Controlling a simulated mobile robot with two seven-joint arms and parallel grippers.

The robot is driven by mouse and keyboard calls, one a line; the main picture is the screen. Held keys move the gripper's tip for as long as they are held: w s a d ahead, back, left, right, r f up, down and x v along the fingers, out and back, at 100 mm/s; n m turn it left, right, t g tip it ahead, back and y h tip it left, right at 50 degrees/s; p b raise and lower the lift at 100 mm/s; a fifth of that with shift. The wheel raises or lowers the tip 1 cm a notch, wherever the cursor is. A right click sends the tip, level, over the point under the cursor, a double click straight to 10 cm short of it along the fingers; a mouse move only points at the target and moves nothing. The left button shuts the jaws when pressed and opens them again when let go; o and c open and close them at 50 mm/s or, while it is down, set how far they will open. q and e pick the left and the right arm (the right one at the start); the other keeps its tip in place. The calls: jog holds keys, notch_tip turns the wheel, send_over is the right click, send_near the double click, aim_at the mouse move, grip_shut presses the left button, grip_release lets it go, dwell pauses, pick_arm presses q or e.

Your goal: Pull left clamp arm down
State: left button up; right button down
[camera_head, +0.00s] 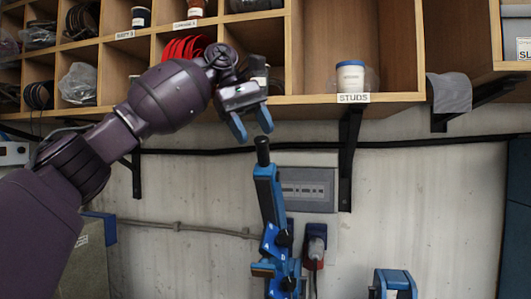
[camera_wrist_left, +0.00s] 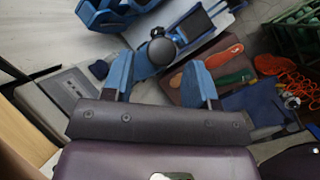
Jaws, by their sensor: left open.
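The left clamp arm (camera_head: 268,190) is a blue lever with a black knob (camera_head: 263,150) on its upper end. It stands nearly upright in the head view, above its blue and black clamp body. My left gripper (camera_head: 251,126) is open and empty, its blue fingers pointing down just above the knob, apparently without touching it. In the left wrist view, my left gripper (camera_wrist_left: 161,80) has its fingers spread, and the round black knob (camera_wrist_left: 162,48) shows beyond them, between their directions. A second blue clamp-like part (camera_head: 394,282) shows at the bottom right of the head view. My right gripper is not seen.
A wooden shelf (camera_head: 392,98) with bins and a studs jar (camera_head: 350,78) hangs close behind my left wrist. A grey wall box (camera_head: 306,187) is behind the lever. Sandal soles (camera_wrist_left: 224,57) and a green crate (camera_wrist_left: 296,30) show in the left wrist view.

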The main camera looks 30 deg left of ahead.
aim_at(265, 154)
pick_arm(q)
jog(key=shift+x, duration=2.75)
jog(key=shift+s, duration=0.1)
grip_shut()
